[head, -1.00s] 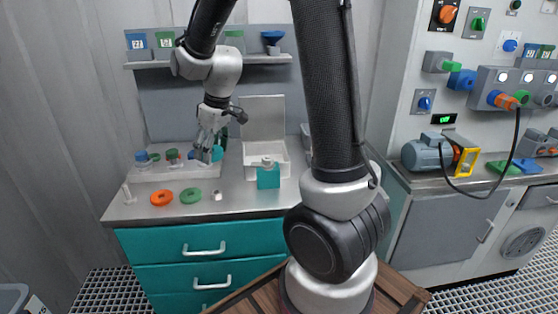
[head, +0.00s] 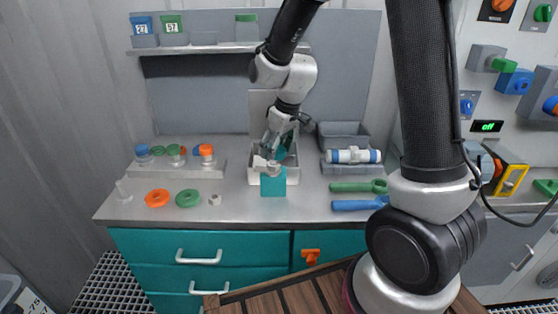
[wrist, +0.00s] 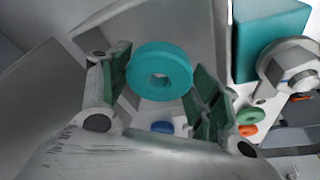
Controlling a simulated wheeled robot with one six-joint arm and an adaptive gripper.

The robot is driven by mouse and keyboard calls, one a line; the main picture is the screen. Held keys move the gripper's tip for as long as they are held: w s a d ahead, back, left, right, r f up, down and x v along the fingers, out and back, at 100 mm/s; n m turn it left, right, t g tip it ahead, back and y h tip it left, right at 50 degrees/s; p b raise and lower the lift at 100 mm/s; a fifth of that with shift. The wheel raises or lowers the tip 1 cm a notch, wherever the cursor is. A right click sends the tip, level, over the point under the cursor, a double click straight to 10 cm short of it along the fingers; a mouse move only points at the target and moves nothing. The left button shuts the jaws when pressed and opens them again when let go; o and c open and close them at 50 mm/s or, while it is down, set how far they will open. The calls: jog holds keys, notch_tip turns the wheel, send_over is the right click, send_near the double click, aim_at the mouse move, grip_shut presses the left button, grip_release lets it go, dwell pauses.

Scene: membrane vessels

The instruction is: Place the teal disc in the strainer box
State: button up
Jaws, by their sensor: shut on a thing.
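In the head view my gripper (head: 279,139) is over the white open box (head: 254,177), which I take as the strainer box, and the teal disc (head: 281,153) shows only partly behind the fingers. The pale box walls (wrist: 190,22) show behind the disc in the wrist view. Whether the disc touches the box floor cannot be told.
A teal block (head: 273,186) with a grey fitting on top stands at the box's front. Orange (head: 157,198) and green (head: 188,198) rings and a nut (head: 215,199) lie to the left. A rack (head: 178,168) holds capped pieces. Green and blue tools (head: 358,187) lie to the right.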

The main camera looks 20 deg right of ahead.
jog(key=shift+f, duration=2.1)
jog(key=shift+f, duration=0.1)
jog(key=o, duration=0.8)
jog(key=shift+c, duration=0.2)
jog(key=shift+a, duration=0.1)
jog(key=v, duration=1.2)
jog(key=s+d+r+m+h, duration=0.1)
jog(key=s+d+r+m, duration=0.2)
jog(key=s, duration=0.8)
jog(key=s+d+r+m+t, duration=0.1)
jog(key=s+d+r+m, duration=0.3)
jog(key=s+d+r, duration=0.3)
jog(key=s+d, duration=0.2)
jog(key=s, duration=0.3)
jog(key=shift+d+r+t+h, duration=0.3)
jog(key=shift+d+h, duration=0.1)
jog(key=shift+s, duration=0.1)
